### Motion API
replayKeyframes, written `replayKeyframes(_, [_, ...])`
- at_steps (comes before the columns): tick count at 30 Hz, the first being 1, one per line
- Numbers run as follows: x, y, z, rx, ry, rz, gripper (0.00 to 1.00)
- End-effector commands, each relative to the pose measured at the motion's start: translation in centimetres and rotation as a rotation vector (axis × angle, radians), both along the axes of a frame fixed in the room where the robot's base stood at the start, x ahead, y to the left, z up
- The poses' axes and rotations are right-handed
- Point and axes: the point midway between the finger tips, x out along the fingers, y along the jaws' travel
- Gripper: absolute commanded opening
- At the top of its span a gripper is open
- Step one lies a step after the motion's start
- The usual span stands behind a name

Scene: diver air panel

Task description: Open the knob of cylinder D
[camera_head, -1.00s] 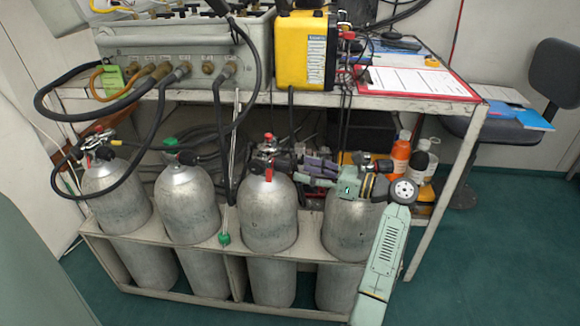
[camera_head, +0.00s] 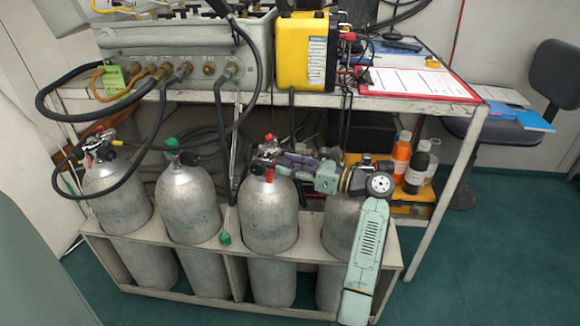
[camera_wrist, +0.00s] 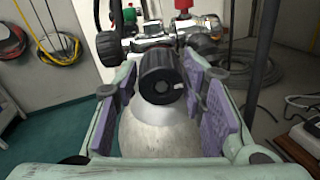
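Several grey cylinders stand in a rack; no letter marks are readable, so I cannot tell which is D. My gripper (camera_head: 292,163) reaches from the right to the valve of the third cylinder from the left (camera_head: 268,215). In the wrist view a black ribbed knob (camera_wrist: 161,76) faces the camera above a grey cylinder (camera_wrist: 158,138). My gripper (camera_wrist: 164,92) is open, with its purple pads on either side of the knob and a gap visible at the right. The rightmost cylinder (camera_head: 338,222) is partly hidden behind my arm.
The rack (camera_head: 232,258) holds the cylinders at floor level. The table (camera_head: 400,104) overhangs behind them, bearing a grey panel (camera_head: 185,45) and a yellow box (camera_head: 302,50). Black hoses (camera_head: 130,180) hang at the left. Bottles (camera_head: 401,155) stand at the right. Green floor lies open at the right.

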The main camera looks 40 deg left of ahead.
Motion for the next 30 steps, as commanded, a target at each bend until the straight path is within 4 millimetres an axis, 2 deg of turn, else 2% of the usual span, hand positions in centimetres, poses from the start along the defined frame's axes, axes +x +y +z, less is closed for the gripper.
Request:
replayKeyframes(2, [0.0, -0.01, 0.0, 0.0, 0.0, 0.0, 0.3])
replayKeyframes(13, [0.0, -0.02, 0.0, 0.0, 0.0, 0.0, 0.06])
replayKeyframes(23, [-0.02, -0.04, 0.07, 0.015, -0.046, 0.001, 0.06])
replayKeyframes(30, [-0.07, -0.06, 0.09, 0.059, -0.19, 0.001, 0.06])
